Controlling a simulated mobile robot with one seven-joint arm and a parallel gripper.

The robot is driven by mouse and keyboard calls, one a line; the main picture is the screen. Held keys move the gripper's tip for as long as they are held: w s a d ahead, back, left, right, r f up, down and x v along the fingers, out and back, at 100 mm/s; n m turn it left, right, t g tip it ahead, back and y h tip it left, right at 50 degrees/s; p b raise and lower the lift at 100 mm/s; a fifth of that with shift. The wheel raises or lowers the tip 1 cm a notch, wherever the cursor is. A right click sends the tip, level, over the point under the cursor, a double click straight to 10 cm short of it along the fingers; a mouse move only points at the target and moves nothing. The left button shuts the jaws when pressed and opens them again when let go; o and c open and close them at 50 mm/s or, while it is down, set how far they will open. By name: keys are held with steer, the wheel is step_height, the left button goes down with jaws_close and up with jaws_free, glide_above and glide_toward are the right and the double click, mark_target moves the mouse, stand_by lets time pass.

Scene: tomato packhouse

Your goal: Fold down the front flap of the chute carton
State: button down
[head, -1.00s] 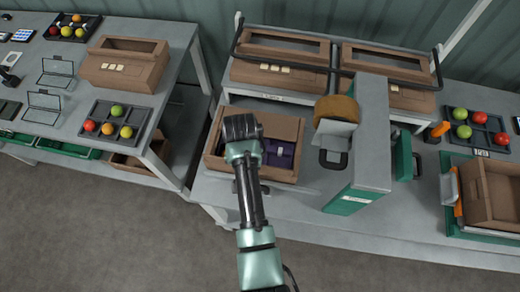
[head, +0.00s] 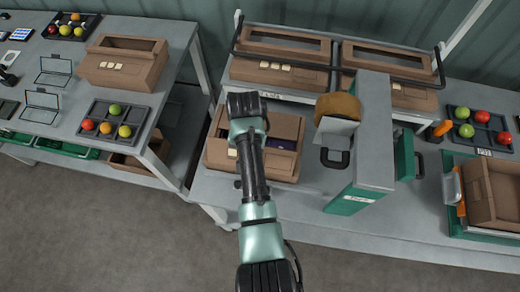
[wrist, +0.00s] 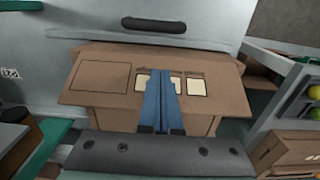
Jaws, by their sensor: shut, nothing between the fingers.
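The chute carton (head: 212,160) is brown and stands on the bench at the centre of the head view, partly behind my arm. Its front flap (head: 280,168) now lies inward over the front part of the opening; a strip of purple contents shows behind it. In the wrist view the flap (wrist: 100,78) is a wide brown panel with a printed outline and pale labels. My gripper (wrist: 166,82) is shut and empty, its blue fingers over the flap's labels. Whether the fingertips touch the flap I cannot tell. The fingers are hidden in the head view.
Two brown cartons (head: 276,75) stand behind a black rail. A grey and green divider (head: 362,150) with a tape roll rises close to the right of the chute carton. A side table (head: 60,95) holds another carton and a fruit tray. Bare bench lies in front.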

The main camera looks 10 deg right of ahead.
steer(key=shift+w+d+f+b, duration=0.2)
steer(key=shift+w+f+b, duration=0.15)
steer(key=shift+w+b, duration=0.3)
steer(key=shift+w+d+f+b, duration=0.2)
steer(key=shift+w+f+b, duration=0.1)
steer(key=shift+w+b, duration=0.3)
steer(key=f+b, duration=0.1)
steer(key=w+f+b, duration=0.1)
steer(key=shift+w+d+b, duration=0.25)
steer(key=shift+w+b, duration=0.05)
steer(key=shift+b, duration=0.05)
step_height(320, 180, up, 8)
steer(key=p, duration=0.8)
